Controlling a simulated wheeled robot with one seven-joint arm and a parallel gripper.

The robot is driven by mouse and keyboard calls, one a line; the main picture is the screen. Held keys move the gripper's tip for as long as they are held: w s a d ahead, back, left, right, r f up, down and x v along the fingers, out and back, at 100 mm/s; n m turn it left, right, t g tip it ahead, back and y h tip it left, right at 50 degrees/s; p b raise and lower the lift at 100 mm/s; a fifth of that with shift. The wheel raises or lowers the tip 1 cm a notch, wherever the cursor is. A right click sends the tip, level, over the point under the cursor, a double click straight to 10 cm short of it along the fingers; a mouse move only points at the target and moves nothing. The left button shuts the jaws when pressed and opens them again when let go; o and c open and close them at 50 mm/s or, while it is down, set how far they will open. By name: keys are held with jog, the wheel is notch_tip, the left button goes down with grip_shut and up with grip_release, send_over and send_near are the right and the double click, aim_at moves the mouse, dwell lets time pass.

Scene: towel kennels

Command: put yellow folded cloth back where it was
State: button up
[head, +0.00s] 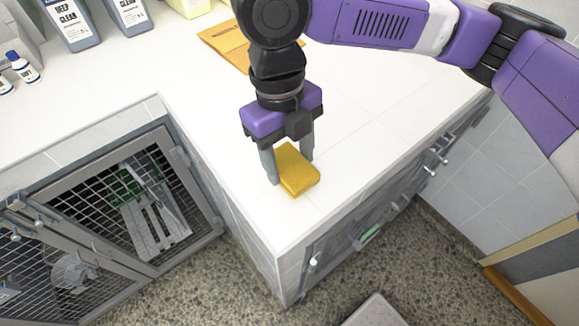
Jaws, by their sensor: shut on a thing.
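The yellow folded cloth (300,175) is a small thick block near the front corner of the white counter (365,120). My gripper (289,164) points down with one finger on each side of the cloth and is shut on it. The cloth is at or just above the counter top; I cannot tell whether it touches. Its far end is partly hidden by the gripper.
An orange-brown folder or envelope (222,42) lies flat behind my gripper. Cleaner bottles (72,22) and a small white bottle (24,68) stand at the back left. Wire-door kennels (130,205) are below the counter. The counter right of the cloth is clear.

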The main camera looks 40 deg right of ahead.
aim_at(288, 162)
jog(key=shift+f, duration=1.75)
jog(key=shift+f, duration=0.25)
jog(key=o, duration=1.3)
jog(key=shift+r, duration=0.1)
jog(key=r, duration=0.4)
jog(key=w+r, duration=0.1)
jog(key=r, duration=0.7)
jog(key=shift+w+r+b, duration=0.15)
jog(key=shift+w+b, duration=0.25)
